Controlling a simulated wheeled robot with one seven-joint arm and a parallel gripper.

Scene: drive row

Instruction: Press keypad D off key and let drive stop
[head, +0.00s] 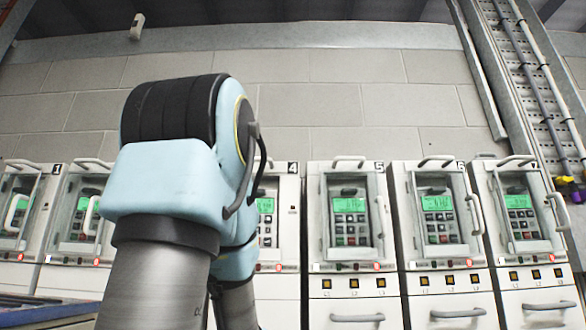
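A row of pale drive cabinets stands along the wall, each with a keypad and a lit green screen. I see no letter D on any of them; the readable labels are numbers. The cabinet marked 4 (287,215) is partly hidden by my arm, and only the right part of its keypad (267,229) shows. The cabinet marked 5 shows its whole keypad (350,222) behind a framed cover. A red light glows below the keypad on several cabinets. The off keys are too small to tell apart. My gripper is not in view.
My arm's links fill the left middle and hide part of the row. Cabinet 6 (405,250) and another to its right have protruding handles (476,214). Cabinet 1 (28,262) is at far left. A blue-edged surface (45,316) is at lower left.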

